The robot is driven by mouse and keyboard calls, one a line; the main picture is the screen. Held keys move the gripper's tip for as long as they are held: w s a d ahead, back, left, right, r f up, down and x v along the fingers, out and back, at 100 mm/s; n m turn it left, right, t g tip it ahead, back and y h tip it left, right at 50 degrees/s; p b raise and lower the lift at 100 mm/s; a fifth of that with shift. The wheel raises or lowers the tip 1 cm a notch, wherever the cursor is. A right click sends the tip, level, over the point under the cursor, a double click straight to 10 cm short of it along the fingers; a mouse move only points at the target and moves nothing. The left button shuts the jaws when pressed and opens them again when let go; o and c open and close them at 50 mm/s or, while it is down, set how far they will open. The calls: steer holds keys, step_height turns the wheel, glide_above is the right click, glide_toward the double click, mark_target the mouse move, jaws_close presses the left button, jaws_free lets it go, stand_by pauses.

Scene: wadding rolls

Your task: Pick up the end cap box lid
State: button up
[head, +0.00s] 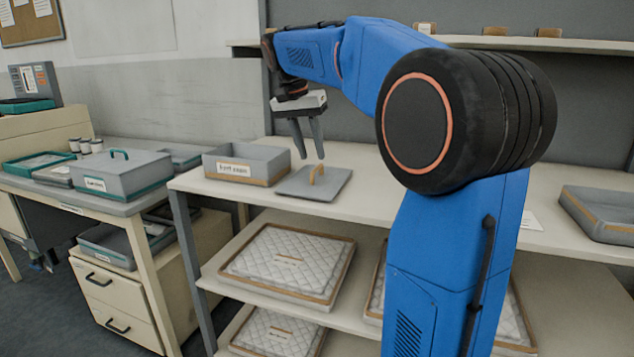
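A flat grey lid (297,186) with an upright orange-tan loop handle (317,173) lies on the shelf top, to the right of an open grey box (247,164) with a tan base rim and a white label. The label's text is too small to read surely. My gripper (311,152) points down above the lid, near its handle. Its two fingers are apart with nothing between them. Whether the fingertips are right over the handle or behind it I cannot tell.
A grey lidded box (120,176) with a teal handle stands on the left bench. A grey tray (604,212) lies at the right of the shelf top (375,190). Quilted wadding trays (287,262) fill lower shelves. My arm hides the shelf's middle.

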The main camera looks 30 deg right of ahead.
mark_target(317, 167)
steer(key=x, duration=0.5)
steer(key=shift+w+d+r, duration=0.1)
steer(key=shift+w+d, duration=0.05)
steer(key=shift+d, duration=0.05)
jaws_close()
